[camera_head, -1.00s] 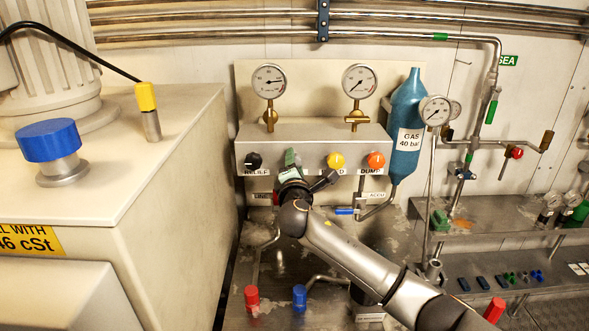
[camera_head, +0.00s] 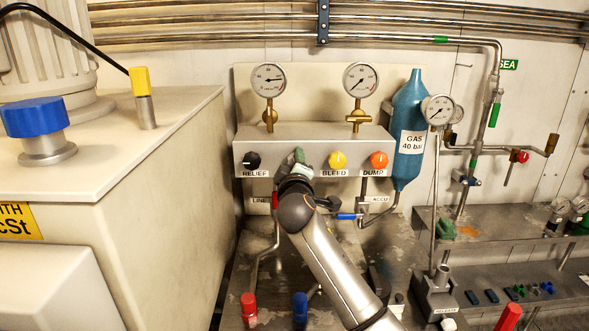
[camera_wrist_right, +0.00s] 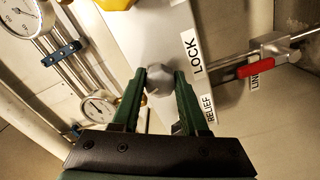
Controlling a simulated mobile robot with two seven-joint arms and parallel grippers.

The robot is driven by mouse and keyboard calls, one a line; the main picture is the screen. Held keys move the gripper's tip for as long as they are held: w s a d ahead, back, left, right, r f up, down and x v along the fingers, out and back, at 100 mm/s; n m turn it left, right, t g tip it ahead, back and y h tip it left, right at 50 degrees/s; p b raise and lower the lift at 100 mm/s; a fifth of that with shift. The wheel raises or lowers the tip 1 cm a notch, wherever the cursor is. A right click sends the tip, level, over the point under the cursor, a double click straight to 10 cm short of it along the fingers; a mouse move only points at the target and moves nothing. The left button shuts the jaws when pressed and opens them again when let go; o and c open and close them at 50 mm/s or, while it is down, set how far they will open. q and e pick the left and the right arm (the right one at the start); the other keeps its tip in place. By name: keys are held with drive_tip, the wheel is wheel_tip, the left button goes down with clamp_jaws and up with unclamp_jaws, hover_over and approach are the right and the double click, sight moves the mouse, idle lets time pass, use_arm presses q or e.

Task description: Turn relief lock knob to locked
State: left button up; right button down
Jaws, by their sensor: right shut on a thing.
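The grey lock knob (camera_wrist_right: 160,80) shows in the right wrist view, beside the LOCK label (camera_wrist_right: 192,52) on the pale panel. My right gripper (camera_wrist_right: 160,76) is shut on it, with one dark green finger at each side. In the head view my right gripper (camera_head: 298,160) is at the panel front (camera_head: 315,135), between the black relief knob (camera_head: 251,160) and the yellow bleed knob (camera_head: 337,160). There the gripper hides the lock knob and its label. I cannot tell which way the lock knob points. My left gripper is not in view.
An orange dump knob (camera_head: 378,160) is right of the bleed knob. Two gauges (camera_head: 268,80) stand above the panel, and a blue gas bottle (camera_head: 408,125) is at its right. A red line valve handle (camera_head: 275,201) and a blue handle (camera_head: 346,216) lie below.

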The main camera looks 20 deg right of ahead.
drive_tip(key=m+b, duration=0.1)
drive_tip(key=m, duration=0.2)
drive_tip(key=shift+f, duration=0.1)
drive_tip(key=shift+m, duration=0.3)
idle(0.4)
drive_tip(key=shift+c, duration=2.1)
unclamp_jaws()
